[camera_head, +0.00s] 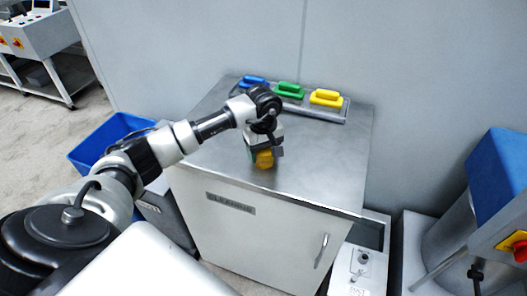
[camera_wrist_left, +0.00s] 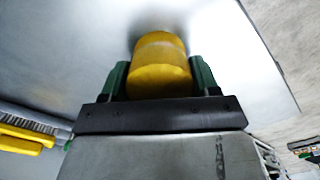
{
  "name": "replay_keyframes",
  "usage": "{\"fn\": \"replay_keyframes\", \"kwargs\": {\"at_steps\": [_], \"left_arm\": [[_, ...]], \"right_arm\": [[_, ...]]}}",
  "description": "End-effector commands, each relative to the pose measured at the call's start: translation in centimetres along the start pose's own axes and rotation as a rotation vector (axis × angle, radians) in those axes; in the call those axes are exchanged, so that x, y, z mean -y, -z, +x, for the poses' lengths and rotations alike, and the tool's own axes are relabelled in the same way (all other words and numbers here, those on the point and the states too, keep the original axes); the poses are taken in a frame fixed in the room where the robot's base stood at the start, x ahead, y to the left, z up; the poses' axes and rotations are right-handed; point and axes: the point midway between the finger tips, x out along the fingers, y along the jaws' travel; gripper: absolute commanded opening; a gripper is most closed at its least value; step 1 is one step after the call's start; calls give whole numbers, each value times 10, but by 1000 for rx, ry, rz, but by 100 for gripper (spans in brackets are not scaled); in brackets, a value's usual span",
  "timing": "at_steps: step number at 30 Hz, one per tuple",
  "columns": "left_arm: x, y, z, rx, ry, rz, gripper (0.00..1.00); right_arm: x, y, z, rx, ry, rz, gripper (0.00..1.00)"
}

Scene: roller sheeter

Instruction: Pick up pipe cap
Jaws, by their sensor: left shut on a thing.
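The pipe cap (camera_head: 264,159) is a small yellow cylinder at the front part of the metal cabinet top. It also shows large in the left wrist view (camera_wrist_left: 160,70). My left gripper (camera_head: 262,153) reaches down over it. Its two green-lined fingers (camera_wrist_left: 160,78) press on both sides of the cap, so it is shut on the cap. The cap is at or just above the metal surface; I cannot tell whether it touches. My right gripper is not in view.
The steel cabinet top (camera_head: 330,155) is clear around the cap. A tray (camera_head: 342,111) at its back holds blue, green and yellow handled tools (camera_head: 326,97). A blue bin (camera_head: 112,133) stands left of the cabinet. A machine with a blue top (camera_head: 500,165) stands at the right.

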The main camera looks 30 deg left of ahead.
Motion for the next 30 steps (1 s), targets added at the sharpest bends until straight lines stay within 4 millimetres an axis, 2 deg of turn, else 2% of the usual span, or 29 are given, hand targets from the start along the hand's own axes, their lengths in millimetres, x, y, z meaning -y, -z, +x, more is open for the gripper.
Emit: {"fn": "replay_keyframes", "kwargs": {"at_steps": [6, 12, 21, 27, 30], "left_arm": [[-1, 1, -11, -3, -3, 0, 37], [-3, 0, -43, -4, -6, 2, 37], [-66, -31, -82, -2, -6, 3, 37], [-94, -44, -101, 0, -3, 0, 37], [-101, -47, -107, -1, -1, 0, 37]], "right_arm": [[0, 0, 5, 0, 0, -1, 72], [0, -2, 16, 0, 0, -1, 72], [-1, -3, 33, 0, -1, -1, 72], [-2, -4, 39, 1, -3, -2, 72], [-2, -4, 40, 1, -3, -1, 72]]}}
